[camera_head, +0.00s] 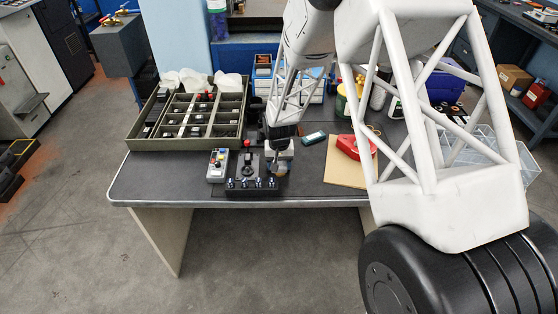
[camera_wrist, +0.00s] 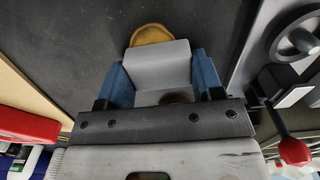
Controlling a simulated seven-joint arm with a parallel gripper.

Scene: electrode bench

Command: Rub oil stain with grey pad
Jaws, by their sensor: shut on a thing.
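The grey pad (camera_wrist: 155,68) is held between the two blue fingertips of my gripper (camera_wrist: 160,82). In the wrist view, a brown oil stain (camera_wrist: 150,34) shows on the dark bench top just past the pad's far edge. The pad hides part of the stain. I cannot tell for sure whether the pad presses on the bench. In the head view, my gripper (camera_head: 280,165) is low over the bench near its front edge, and the pad is hard to make out there.
A black control box with a red-knobbed lever (camera_head: 249,168) stands close on the gripper's left.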

